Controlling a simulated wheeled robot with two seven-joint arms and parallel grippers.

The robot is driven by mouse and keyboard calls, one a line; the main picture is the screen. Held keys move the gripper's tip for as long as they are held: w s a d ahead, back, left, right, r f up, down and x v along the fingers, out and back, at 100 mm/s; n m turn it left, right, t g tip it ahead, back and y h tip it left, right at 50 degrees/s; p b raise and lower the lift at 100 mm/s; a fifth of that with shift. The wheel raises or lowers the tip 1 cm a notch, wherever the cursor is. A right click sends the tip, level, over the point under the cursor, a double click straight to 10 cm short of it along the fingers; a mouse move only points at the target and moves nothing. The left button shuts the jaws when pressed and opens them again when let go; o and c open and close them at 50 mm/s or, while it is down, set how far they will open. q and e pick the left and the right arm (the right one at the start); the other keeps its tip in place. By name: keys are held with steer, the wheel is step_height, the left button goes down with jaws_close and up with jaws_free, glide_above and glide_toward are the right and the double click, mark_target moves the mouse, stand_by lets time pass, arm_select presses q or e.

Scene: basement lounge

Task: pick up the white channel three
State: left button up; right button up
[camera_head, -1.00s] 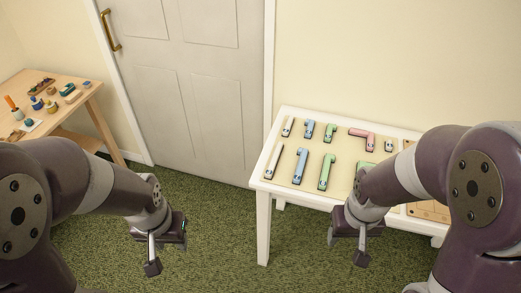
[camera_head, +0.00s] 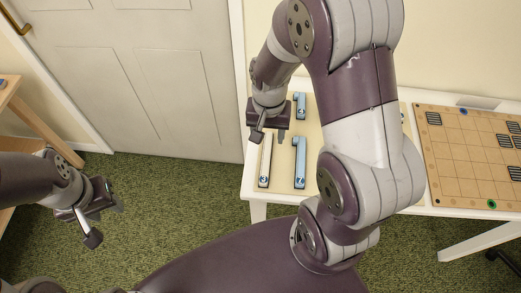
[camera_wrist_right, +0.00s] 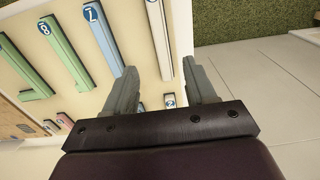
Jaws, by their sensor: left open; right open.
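The white channel three (camera_head: 265,158) is a long, narrow white piece marked with a 3, lying at the left end of the white table. My right gripper (camera_head: 269,136) is open and above its far part, partly hiding that end. In the right wrist view, the white channel (camera_wrist_right: 159,38) runs between the open fingers (camera_wrist_right: 160,68), which do not appear to grip it. My left gripper (camera_head: 102,218) is open and empty over the carpet at the left, away from the table.
A blue piece marked 7 (camera_head: 300,163) lies just right of the channel, with a smaller blue piece (camera_head: 300,104) behind it. Green pieces (camera_wrist_right: 66,52) show in the wrist view. A grid board (camera_head: 465,160) lies at the table's right. My right arm hides the table's middle.

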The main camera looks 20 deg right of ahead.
mark_target(266, 156)
step_height(266, 156, down, 9)
steer(key=shift+s+a+f+b, duration=0.1)
steer(key=shift+f+b, duration=0.05)
steer(key=shift+b, duration=0.4)
steer(key=shift+w+f, duration=0.2)
steer(key=shift+f, duration=0.25)
steer(key=shift+r, duration=0.1)
jaws_close()
